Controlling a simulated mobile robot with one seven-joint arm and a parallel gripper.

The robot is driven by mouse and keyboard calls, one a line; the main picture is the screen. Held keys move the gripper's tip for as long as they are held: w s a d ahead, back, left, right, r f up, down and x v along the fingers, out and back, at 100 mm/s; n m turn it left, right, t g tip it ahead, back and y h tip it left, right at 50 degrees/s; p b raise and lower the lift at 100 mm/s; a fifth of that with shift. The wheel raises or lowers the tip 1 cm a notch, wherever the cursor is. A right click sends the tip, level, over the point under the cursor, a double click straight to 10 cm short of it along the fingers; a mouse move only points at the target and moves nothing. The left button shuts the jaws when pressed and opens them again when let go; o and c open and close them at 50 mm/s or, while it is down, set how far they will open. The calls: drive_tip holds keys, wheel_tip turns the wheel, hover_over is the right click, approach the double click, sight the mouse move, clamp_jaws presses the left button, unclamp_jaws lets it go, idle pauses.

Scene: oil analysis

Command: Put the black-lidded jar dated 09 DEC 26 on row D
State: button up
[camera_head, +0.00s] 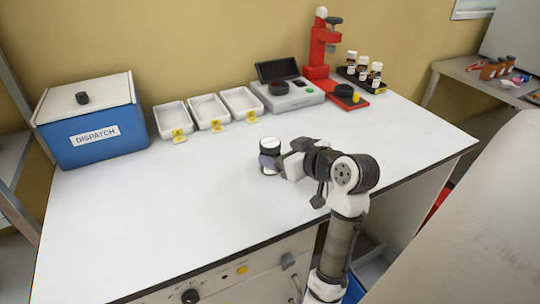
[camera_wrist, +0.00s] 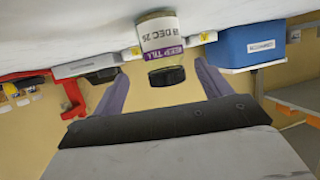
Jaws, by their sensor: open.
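A clear jar with a black lid and a white and purple label (camera_wrist: 160,40) stands on the bench; the wrist picture shows it upside down. Its label shows "KEEP TILL" and a date that looks like "DEC 25"; the day is not clear. My gripper (camera_wrist: 162,84) is open, with one finger on each side of the jar's lid in the picture. In the head view my gripper (camera_head: 268,163) is right at the jar and partly covers it. No row marked D is readable.
A blue DISPATCH box (camera_head: 90,120) stands at the left. Three white trays (camera_head: 210,111) with yellow tags, a grey instrument (camera_head: 290,95) and a red press (camera_head: 320,45) line the back. Several dark bottles (camera_head: 362,70) stand at back right. The bench front (camera_head: 150,220) is clear.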

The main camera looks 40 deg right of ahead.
sight(277, 154)
drive_tip(key=x, duration=0.3)
drive_tip(key=p+x, duration=0.1)
drive_tip(key=x, duration=0.1)
drive_tip(key=shift+s+a+f, duration=0.1)
drive_tip(key=shift+a+f, duration=0.25)
drive_tip(key=c, duration=1.1)
drive_tip(key=shift+r, duration=0.1)
drive_tip(key=shift+c, duration=0.8)
drive_tip(key=shift+r, duration=0.1)
